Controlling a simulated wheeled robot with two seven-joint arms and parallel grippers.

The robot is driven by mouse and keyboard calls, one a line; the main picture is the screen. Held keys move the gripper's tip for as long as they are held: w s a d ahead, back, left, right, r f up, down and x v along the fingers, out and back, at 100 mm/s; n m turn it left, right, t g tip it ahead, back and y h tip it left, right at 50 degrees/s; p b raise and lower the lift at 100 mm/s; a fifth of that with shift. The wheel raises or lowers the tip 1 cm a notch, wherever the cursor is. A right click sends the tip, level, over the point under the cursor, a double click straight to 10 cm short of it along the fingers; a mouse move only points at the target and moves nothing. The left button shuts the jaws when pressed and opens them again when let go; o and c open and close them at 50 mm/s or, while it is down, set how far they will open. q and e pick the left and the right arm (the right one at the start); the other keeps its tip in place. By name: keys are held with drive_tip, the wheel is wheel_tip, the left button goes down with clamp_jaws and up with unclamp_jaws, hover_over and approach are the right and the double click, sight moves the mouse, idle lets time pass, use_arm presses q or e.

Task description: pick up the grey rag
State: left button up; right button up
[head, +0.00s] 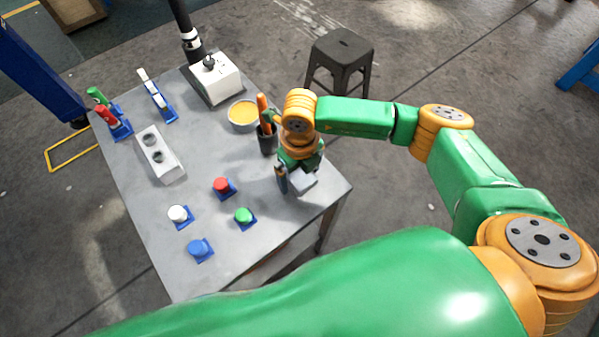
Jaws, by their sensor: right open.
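My right gripper (292,179) is at the right side of the grey table (210,155), pointing down, with its jaws open. A small light grey piece (303,182) shows right at the fingers, near the table's right edge. It looks like the grey rag, partly hidden by the gripper. I cannot tell whether the fingers touch it. My left gripper is not in view.
A dark cup with orange-handled tools (267,138) stands close beside the right gripper, and a yellow-filled bowl (243,115) is behind it. Red (222,186), green (244,215), white (178,214) and blue (199,249) buttons sit towards the front. A black stool (341,52) stands beyond the table.

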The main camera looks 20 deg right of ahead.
sight(297, 174)
drive_tip(key=c, duration=1.3)
drive_tip(key=shift+r, duration=0.1)
drive_tip(key=shift+r, duration=0.2)
drive_tip(key=r+b, duration=0.1)
drive_tip(key=r, duration=0.1)
drive_tip(key=shift+a+r+b, duration=0.3)
drive_tip(key=shift+r+b, duration=0.1)
drive_tip(key=a+r+b, duration=0.3)
drive_tip(key=a+r, duration=0.6)
drive_tip(key=a, duration=0.4)
drive_tip(key=shift+w+a+r, duration=0.25)
drive_tip(key=shift+w+r, duration=0.1)
